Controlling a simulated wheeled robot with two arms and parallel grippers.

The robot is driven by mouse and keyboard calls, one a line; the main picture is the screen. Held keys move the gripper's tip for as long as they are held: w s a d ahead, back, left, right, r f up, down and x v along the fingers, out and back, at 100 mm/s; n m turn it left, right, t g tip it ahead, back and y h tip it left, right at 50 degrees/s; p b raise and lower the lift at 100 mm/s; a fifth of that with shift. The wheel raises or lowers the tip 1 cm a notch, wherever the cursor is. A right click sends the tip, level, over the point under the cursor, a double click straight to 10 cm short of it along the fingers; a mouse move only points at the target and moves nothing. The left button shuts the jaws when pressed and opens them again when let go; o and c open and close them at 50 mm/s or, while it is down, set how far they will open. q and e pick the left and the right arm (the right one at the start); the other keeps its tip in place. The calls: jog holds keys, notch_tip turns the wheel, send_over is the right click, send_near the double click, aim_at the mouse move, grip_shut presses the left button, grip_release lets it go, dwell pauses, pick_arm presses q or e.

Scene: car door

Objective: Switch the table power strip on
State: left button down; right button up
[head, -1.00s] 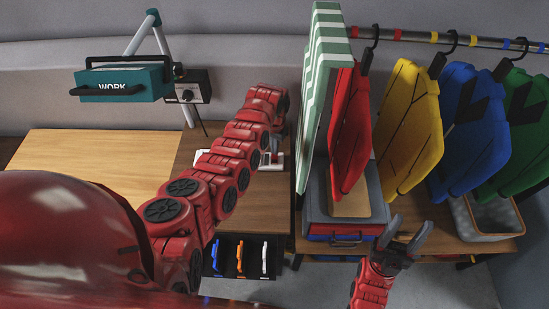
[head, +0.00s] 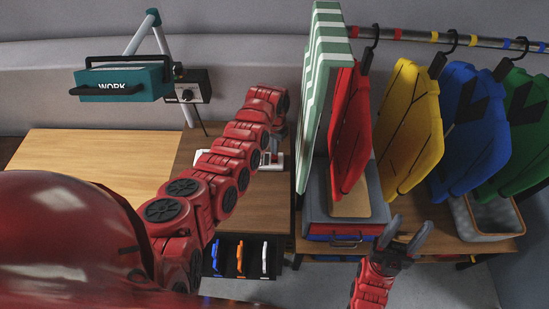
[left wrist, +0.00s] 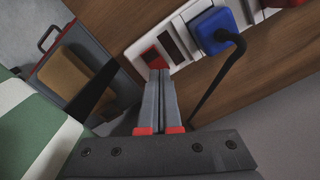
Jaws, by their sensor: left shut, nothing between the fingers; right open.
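The white power strip (head: 276,166) lies on the brown table, partly hidden behind my left arm in the head view. In the left wrist view the power strip (left wrist: 193,53) runs diagonally. A red switch (left wrist: 153,57) sits at its near end, next to a dark inset, and a blue plug (left wrist: 214,29) with a black cable sits further along. My left gripper (left wrist: 159,72) is shut and empty, its fingertips right at the red switch's lower edge; I cannot tell whether they touch it. Whether the switch is pressed is unclear. My right gripper (head: 405,232) is open and empty.
A teal WORK box (head: 122,83) is on a stand at the left. A striped green board (head: 322,90) and hanging colored garments (head: 409,108) stand to the right.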

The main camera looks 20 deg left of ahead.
pick_arm(q)
jog(key=shift+f+b, duration=0.65)
jog(key=shift+f, duration=0.25)
jog(key=shift+r+p, duration=1.15)
jog(key=shift+r, duration=0.4)
jog(key=shift+r+p, duration=1.1)
jog(key=shift+r, duration=0.95)
